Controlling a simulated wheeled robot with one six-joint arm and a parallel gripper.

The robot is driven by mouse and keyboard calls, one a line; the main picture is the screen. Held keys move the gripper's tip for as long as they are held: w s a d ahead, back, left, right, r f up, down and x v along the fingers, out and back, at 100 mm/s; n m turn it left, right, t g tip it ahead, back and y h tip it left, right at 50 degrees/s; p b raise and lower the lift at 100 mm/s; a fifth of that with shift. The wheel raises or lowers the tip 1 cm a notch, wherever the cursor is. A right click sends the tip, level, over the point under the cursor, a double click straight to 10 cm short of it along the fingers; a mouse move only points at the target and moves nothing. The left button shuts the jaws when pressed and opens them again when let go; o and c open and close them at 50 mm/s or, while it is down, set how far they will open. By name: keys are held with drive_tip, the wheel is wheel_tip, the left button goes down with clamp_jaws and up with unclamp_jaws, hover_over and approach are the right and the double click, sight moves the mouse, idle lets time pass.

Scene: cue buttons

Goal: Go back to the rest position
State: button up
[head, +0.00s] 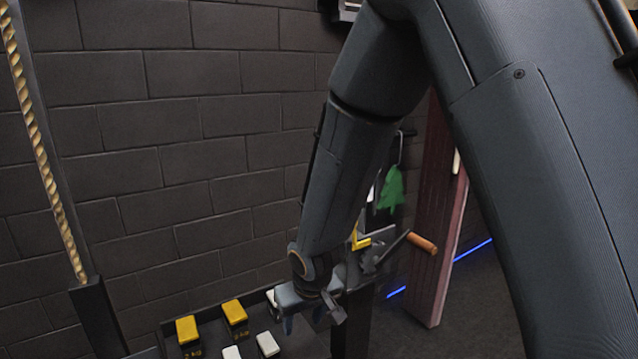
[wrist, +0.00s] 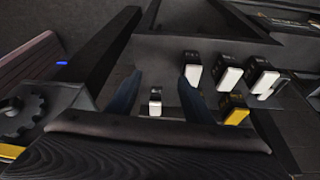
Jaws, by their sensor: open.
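My gripper (head: 312,316) hangs at the end of my arm in the lower middle of the head view. In the wrist view its two dark blue fingers (wrist: 156,88) stand wide apart with nothing held. Yellow-topped black blocks (head: 187,329) and white-topped blocks (head: 267,344) stand on a dark tray to its left and below in the head view. In the wrist view one small white-topped block (wrist: 155,106) shows in the gap between the fingers. I cannot tell how far below the fingers it is.
In the wrist view, several white-topped blocks (wrist: 229,78) and a yellow-topped one (wrist: 236,115) stand right of the fingers. A lever with an orange handle (head: 422,243) sticks out right of my gripper. A dark red board (head: 440,230) and a brick wall (head: 180,120) stand behind.

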drive_tip(key=s+d+r+m+b, duration=0.1)
drive_tip(key=s+d, duration=0.3)
drive_tip(key=d, duration=0.3)
drive_tip(key=s+d+r+m+g+h+b, duration=0.1)
drive_tip(key=s+d, duration=0.3)
drive_tip(key=d, duration=0.4)
drive_tip(key=s+d+m+g+b, duration=0.1)
drive_tip(key=s+d+m+b, duration=0.1)
drive_tip(key=d, duration=0.6)
drive_tip(key=shift+s+r+m+b, duration=0.4)
drive_tip(key=shift+s+m, duration=0.2)
drive_tip(key=shift+s, duration=0.45)
